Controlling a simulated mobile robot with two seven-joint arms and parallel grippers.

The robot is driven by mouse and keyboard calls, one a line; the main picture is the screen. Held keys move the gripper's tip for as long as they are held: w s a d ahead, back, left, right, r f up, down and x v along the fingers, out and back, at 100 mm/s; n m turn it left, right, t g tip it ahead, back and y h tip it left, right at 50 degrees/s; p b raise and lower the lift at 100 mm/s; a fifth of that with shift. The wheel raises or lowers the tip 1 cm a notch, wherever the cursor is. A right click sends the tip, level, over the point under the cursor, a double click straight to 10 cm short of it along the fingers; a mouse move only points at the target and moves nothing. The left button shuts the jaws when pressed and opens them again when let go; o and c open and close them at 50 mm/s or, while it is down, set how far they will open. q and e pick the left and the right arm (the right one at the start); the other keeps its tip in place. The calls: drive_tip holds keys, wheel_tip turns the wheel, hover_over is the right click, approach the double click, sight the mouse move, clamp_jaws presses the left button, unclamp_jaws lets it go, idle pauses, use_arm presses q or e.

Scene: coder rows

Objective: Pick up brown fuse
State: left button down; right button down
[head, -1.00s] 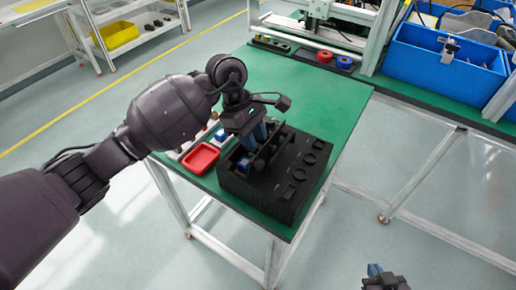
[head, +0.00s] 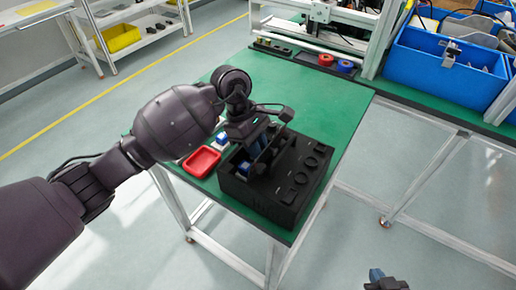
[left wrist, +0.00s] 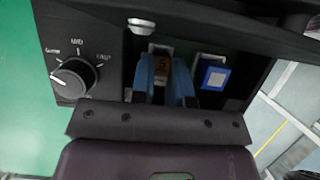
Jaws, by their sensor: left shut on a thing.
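The brown fuse (left wrist: 162,64) sits in a slot of the black box, seen in the left wrist view between two blue fingertips. My left gripper (left wrist: 167,82) is shut on it. In the head view my left gripper (head: 256,150) reaches down into the open left part of the black box (head: 262,203), and the fuse is hidden there. A blue-and-white fuse (left wrist: 214,77) sits in the slot to the right, apart from the fingers. My right gripper (head: 377,277) is at the bottom edge of the head view, away from the table; its opening is unclear.
A red tray (head: 202,161) lies left of the box on the green table (head: 325,100). A blue-and-white piece (head: 222,138) is behind the tray. A round selector knob (left wrist: 72,78) is beside the slots. Blue bins (head: 440,75) stand at the back right.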

use_arm(q)
wheel_tip(320, 180, up, 27)
drive_tip(key=p, duration=0.3)
idle(1.6)
drive_tip(key=shift+f, duration=0.1)
